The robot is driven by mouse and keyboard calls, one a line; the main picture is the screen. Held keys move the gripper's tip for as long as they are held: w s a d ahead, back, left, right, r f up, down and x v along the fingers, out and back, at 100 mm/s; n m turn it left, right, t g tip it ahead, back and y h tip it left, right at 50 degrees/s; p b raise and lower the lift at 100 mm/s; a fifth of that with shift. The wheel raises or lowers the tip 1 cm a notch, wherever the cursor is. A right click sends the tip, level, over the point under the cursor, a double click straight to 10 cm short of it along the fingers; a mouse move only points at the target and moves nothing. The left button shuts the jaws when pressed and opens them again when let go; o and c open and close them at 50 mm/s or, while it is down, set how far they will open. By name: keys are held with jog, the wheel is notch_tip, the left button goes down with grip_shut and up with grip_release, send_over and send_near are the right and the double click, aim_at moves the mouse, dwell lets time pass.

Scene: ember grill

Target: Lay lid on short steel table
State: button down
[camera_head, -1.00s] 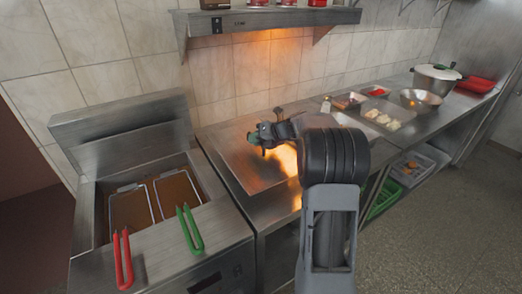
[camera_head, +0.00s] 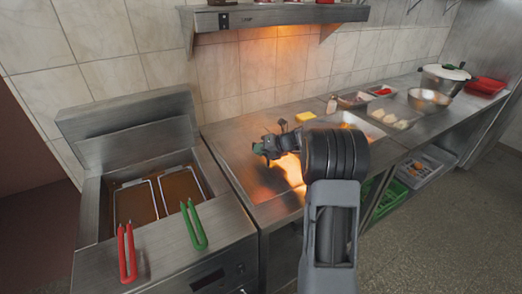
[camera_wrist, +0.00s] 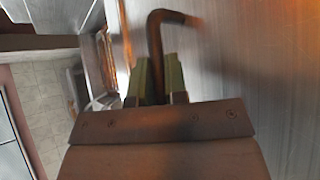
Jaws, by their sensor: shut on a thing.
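My gripper (camera_head: 260,151) is low over the steel surface in the middle of the head view. In the wrist view its green fingers (camera_wrist: 160,78) are shut on a dark bent handle (camera_wrist: 156,35). The handle rises between the fingers and bends right, over a broad brushed-steel sheet (camera_wrist: 245,65). I cannot tell whether they are joined. A flat steel plate (camera_head: 232,160) lies under the gripper, with an orange glow. Which surface is the short steel table is unclear.
A fryer with two baskets (camera_head: 137,205) and red (camera_head: 127,252) and green (camera_head: 194,225) handles stands at left. Yellow butter (camera_head: 305,117), a steel bowl (camera_head: 428,102) and trays of food stand on the counter to the right. A steel shelf (camera_head: 275,17) hangs above.

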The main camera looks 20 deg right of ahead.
jog(key=c, duration=1.1)
grip_release()
jog(key=shift+c, duration=0.2)
